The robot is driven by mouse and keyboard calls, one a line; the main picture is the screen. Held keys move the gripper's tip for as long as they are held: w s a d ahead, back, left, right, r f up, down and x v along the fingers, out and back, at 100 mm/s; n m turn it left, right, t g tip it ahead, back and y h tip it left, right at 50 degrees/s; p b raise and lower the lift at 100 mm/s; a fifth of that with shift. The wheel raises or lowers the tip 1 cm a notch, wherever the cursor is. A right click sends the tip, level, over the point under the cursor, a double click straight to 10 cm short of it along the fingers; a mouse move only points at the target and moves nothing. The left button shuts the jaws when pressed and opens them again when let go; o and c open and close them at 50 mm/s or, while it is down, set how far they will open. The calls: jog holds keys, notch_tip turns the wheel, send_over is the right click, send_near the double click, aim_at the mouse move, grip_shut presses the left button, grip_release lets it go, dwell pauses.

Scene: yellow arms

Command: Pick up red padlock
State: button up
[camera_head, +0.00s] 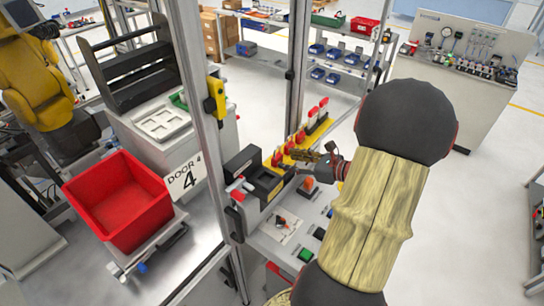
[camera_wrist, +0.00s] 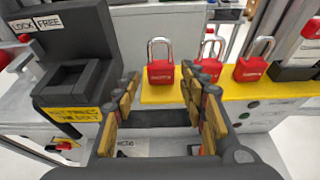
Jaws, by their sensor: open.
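Several red padlocks with metal shackles stand upright in a row on a yellow ledge (camera_wrist: 148,95). In the wrist view the nearest red padlock (camera_wrist: 160,74) lies ahead between my gripper's fingers, beyond the fingertips. A second red padlock (camera_wrist: 208,68) is partly hidden behind the right finger. A third red padlock (camera_wrist: 250,69) stands further right. My gripper (camera_wrist: 161,92) is open and empty, apart from the padlocks. In the head view, my gripper (camera_head: 316,160) is at the right side of the row, near the red padlock (camera_head: 277,158) closest to the black box.
A black box (camera_wrist: 72,90) labelled "LOCK FREE" stands left of the padlocks, close to my left finger. Below the ledge is a control panel (camera_head: 285,235) with buttons. A red bin (camera_head: 117,205) and a metal frame post (camera_head: 190,80) stand to the left.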

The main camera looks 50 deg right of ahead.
aim_at(280, 157)
jog(key=x, duration=0.6)
jog(key=shift+w, duration=0.25)
jog(key=shift+c, duration=0.7)
jog(key=c, duration=0.7)
jog(key=shift+c, duration=0.6)
jog(key=shift+r, duration=0.1)
